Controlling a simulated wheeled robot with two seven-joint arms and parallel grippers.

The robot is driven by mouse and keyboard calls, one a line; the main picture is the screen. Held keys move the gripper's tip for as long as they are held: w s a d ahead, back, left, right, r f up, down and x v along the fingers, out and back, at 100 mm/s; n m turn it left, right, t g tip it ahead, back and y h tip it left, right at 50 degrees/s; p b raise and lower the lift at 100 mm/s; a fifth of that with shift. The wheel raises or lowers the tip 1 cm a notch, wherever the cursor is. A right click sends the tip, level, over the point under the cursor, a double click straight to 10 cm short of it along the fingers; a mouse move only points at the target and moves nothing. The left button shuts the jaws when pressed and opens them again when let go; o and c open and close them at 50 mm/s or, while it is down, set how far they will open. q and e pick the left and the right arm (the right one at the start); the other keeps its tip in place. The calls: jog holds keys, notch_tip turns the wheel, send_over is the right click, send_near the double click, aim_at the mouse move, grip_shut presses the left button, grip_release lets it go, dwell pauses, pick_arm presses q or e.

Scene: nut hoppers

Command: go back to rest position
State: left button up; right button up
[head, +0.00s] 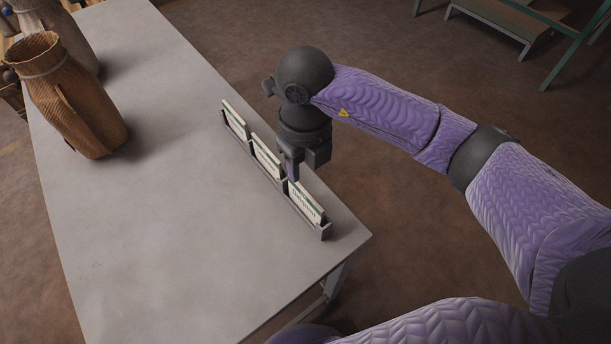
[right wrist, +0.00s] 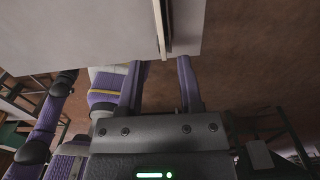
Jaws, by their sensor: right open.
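My right gripper (head: 291,170) points down beside the long rack at the table's right edge, close to the gap between the middle and nearest cards. In the right wrist view, its two purple fingers (right wrist: 160,85) are spread apart with nothing between them. The grey table (head: 170,215) shows beyond the fingertips there, with the rack's edge (right wrist: 161,30). My purple right arm reaches in from the right of the head view. My left gripper is not in view.
The narrow rack (head: 326,232) holds three upright cards, the nearest one (head: 305,203) labelled. Brown paper sacks (head: 68,100) stand at the table's far left. The table's middle is clear. Green-framed steps (head: 500,20) stand on the brown floor at upper right.

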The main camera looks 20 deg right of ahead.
notch_tip(320, 180, up, 4)
jog(key=shift+f, duration=0.25)
jog(key=shift+p, duration=0.3)
